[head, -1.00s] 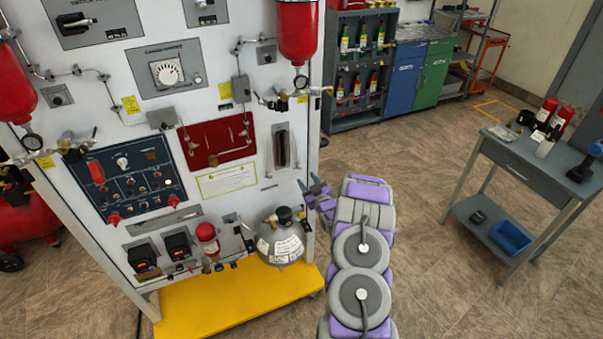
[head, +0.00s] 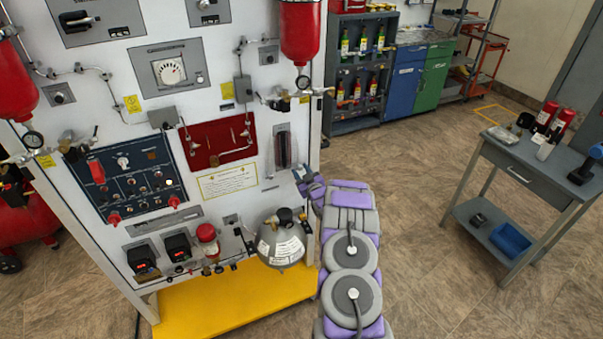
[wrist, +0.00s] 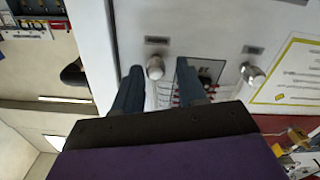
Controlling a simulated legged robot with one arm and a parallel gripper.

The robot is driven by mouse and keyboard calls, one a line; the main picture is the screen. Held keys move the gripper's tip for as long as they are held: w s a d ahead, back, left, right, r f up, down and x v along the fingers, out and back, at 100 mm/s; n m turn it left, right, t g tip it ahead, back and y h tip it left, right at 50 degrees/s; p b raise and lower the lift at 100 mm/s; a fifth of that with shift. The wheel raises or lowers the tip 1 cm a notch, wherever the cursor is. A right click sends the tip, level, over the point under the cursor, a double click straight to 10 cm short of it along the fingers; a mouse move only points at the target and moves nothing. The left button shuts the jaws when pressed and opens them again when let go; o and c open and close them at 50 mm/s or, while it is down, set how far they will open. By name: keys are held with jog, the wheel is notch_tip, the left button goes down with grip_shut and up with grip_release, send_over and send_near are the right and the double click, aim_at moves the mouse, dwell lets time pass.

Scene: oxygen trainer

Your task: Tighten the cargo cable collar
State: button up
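My gripper (head: 305,178) is at the right edge of the white trainer panel (head: 222,115) in the head view, above the grey round tank. In the wrist view my gripper (wrist: 158,78) has its two dark fingers spread apart, with a gap between them. A round metal knob or collar (wrist: 155,67) shows in that gap, on the light panel face beyond the fingers. A second metal knob (wrist: 252,73) sits to its right. I cannot tell which fitting is the cargo cable collar, and no contact with the fingers is clear.
The grey tank (head: 281,243) stands by the yellow base (head: 235,300), below my gripper. A red cylinder (head: 300,30) hangs above. A grey work table (head: 530,165) stands at the right, with open floor between.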

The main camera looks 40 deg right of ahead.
jog(key=shift+d+f, duration=0.15)
jog(key=shift+d, duration=0.3)
jog(key=c, duration=0.5)
grip_shut()
jog(key=shift+a, duration=0.15)
